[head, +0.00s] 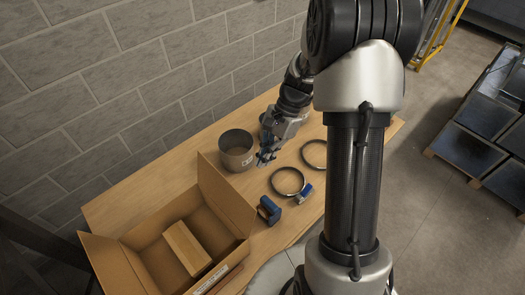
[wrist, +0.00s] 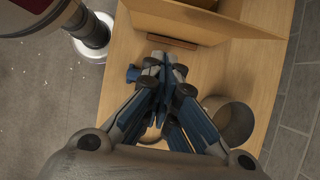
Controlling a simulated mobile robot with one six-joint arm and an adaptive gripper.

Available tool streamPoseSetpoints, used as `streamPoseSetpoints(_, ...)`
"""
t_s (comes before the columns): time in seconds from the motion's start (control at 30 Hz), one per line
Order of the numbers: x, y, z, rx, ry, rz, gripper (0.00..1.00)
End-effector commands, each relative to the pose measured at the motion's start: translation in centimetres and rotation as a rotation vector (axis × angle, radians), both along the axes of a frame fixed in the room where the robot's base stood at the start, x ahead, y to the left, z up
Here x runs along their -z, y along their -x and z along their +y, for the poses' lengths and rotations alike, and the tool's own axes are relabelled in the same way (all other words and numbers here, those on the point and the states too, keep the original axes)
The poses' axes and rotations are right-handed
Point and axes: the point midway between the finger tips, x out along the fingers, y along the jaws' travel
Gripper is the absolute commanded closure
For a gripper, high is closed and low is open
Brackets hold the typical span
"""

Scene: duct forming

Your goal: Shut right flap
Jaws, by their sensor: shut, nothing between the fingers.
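An open cardboard box (head: 150,222) stands on the table at the lower left in the head view, with a smaller brown carton (head: 187,249) inside. Its right flap (head: 226,193) stands up along the side facing my gripper. The left flap (head: 103,262) leans outward. In the wrist view cardboard panels of the box (wrist: 200,22) show at the top; I cannot tell which flap each is. My gripper (head: 266,158) is shut and empty, above the table to the right of the box and apart from the flap. It also shows in the wrist view (wrist: 165,62), fingers pointing toward the box.
A round metal duct (head: 236,150) stands beside my gripper. Two dark rings (head: 287,181) (head: 314,154), a blue tool (head: 269,210) and a small blue-and-white item (head: 304,194) lie on the wooden table (head: 135,203). A block wall (head: 120,75) runs behind the table.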

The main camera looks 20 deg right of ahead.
Motion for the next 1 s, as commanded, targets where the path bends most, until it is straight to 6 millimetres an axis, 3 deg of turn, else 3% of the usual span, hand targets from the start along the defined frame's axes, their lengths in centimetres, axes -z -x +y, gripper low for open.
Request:
streamPoseSetpoints(0.3, 6.1, 1.1, 3.2, -0.003, -0.001, 0.004, 1.0)
streamPoseSetpoints(0.6, 4.9, 2.1, 6.4, -0.003, 0.001, -0.001, 1.0)
streamPoseSetpoints(1.0, 4.9, 2.2, 6.7, -0.002, 0.001, 0.0, 1.0)
